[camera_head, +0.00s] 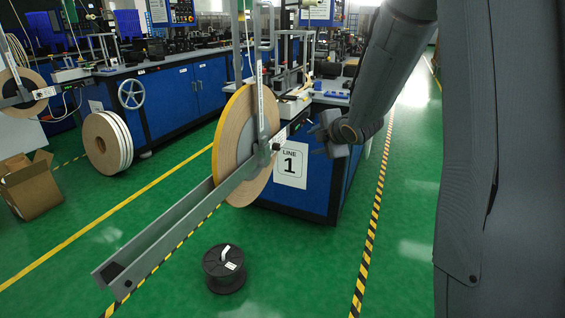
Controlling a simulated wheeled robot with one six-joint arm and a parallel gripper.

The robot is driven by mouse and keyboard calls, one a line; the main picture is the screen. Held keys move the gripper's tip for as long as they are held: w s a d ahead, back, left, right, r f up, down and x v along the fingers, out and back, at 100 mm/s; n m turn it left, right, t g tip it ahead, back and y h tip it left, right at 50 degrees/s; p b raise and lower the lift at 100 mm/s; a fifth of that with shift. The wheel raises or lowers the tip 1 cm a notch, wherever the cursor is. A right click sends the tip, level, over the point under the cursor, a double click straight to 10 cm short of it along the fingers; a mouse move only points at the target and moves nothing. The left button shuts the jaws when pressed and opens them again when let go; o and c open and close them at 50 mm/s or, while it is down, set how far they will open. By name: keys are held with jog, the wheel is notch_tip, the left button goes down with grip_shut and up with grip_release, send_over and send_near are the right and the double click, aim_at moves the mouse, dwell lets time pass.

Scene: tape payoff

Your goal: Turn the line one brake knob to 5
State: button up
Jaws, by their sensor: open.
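The line one payoff has a large cardboard-cored reel (236,145) with a yellow rim, held upright on a grey arm. A small dark brake knob (276,147) sits at the reel's hub, beside a small white marked plate (281,134). The plate's numbers and the knob's setting are too small to read. A "LINE 1" sign (290,168) is on the blue cabinet behind. My gripper (315,136) is open and empty, to the right of the knob and apart from it. My arm comes down from the upper right.
A grey channel beam (185,228) slopes from the hub to the lower left. A black spool (224,268) stands on the green floor below it. Another line with a similar reel (107,142) is at the left, near an open cardboard box (30,185). The floor at front centre-right is clear.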

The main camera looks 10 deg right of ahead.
aim_at(277, 147)
jog(key=w+f+n+t+y+b, duration=0.2)
jog(key=w+n+y+b, duration=0.2)
jog(key=w+n, duration=0.4)
jog(key=a+f+n+g+y+b, duration=0.1)
jog(key=a+n+y, duration=0.3)
jog(key=n, duration=0.4)
jog(key=w+a+f+n+g+y+b, duration=0.1)
jog(key=a+f+n+g+y+b, duration=0.1)
jog(key=n, duration=0.5)
jog(key=shift+a+f+n+y+b, duration=0.4)
jog(key=shift+a+f+y+b, duration=0.2)
jog(key=shift+a+y+b, duration=0.85)
jog(key=shift+d+y, duration=0.25)
jog(key=shift+d, duration=0.15)
grip_shut()
